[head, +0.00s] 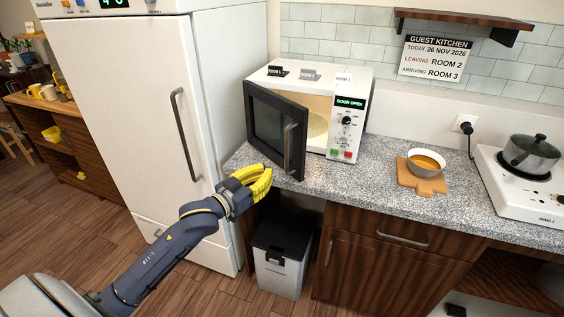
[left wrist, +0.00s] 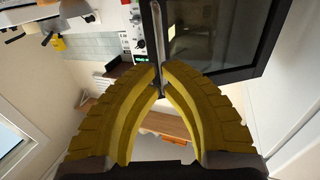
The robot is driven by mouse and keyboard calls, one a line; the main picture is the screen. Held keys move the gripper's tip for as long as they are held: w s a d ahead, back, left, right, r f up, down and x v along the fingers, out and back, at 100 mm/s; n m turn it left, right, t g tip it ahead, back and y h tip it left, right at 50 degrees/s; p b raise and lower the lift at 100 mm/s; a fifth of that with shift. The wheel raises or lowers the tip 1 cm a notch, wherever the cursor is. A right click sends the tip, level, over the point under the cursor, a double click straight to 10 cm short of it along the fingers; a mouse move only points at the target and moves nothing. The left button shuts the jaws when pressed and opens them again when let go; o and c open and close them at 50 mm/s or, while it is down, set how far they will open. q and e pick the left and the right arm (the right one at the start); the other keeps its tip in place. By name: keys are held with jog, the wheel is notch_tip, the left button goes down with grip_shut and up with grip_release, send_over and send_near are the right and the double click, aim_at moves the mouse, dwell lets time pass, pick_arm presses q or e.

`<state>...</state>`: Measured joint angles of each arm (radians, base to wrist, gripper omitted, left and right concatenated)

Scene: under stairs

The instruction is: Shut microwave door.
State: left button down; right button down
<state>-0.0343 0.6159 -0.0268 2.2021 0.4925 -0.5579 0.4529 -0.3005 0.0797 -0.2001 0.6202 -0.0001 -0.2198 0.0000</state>
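The white microwave (head: 345,152) stands on the speckled counter, its display reading DOOR OPEN. Its dark-windowed door (head: 268,124) stands open, swung out toward the left front, with the pale interior (head: 318,112) showing. A vertical grey handle (head: 290,150) is on the door's outer free edge. My left gripper (head: 268,174) has yellow fingers and is just left of and below the handle, in front of the counter edge. In the left wrist view its fingertips (left wrist: 161,69) come together with only a slit between them, below the handle (left wrist: 158,35); contact is unclear. My right gripper is out of view.
A tall white fridge (head: 135,110) stands close on the left. A bin (head: 282,255) sits under the counter (head: 330,182). A bowl (head: 426,161) on a wooden board (head: 420,184) and a hob with a pot (head: 530,152) are to the right.

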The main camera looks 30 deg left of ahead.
aim_at(286, 159)
pick_arm(q)
jog(key=shift+x, duration=4)
